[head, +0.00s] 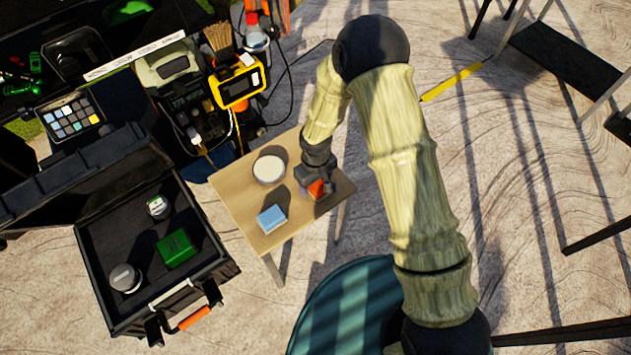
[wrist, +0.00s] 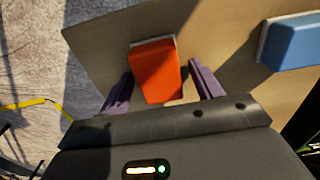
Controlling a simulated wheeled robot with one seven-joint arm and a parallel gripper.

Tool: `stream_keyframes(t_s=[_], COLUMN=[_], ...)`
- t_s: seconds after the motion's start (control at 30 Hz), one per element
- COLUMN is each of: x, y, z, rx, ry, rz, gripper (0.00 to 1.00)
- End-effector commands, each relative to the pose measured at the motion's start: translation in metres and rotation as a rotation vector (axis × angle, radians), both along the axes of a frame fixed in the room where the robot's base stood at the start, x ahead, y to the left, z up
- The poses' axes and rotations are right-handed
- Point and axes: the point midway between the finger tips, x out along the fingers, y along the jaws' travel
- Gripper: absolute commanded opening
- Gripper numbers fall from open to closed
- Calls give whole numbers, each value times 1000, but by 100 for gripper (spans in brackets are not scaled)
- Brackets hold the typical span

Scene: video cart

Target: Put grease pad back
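An orange block with a pale edge (wrist: 156,72) lies on the small wooden table; in the head view it shows partly (head: 316,189), with the gripper over it. My gripper (wrist: 161,70) is open, with its two purple fingers on either side of the orange block and gaps visible on both sides. In the head view my gripper (head: 322,184) is low over the table's right part. A blue block with a pale edge (head: 272,219) lies nearer the table's front; it also shows in the wrist view (wrist: 294,42). I cannot tell which block is the grease pad.
The wooden table (head: 237,200) also holds a round white-topped tin (head: 268,169). An open black case (head: 96,242) at lower left holds a green box (head: 176,248) and small jars. A loaded cart with a yellow-framed device (head: 238,84) stands behind. A teal round surface (head: 345,305) is in front.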

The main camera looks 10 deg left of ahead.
Motion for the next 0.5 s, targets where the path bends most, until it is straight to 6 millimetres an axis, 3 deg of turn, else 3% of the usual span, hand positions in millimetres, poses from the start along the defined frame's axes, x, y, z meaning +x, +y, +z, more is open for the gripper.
stream_keyframes(t_s=[0.27,0.5], x=[0,1], y=[0,0], z=[2,29], rx=[0,2], ry=[0,-3], rz=[0,-2], gripper=[65,65])
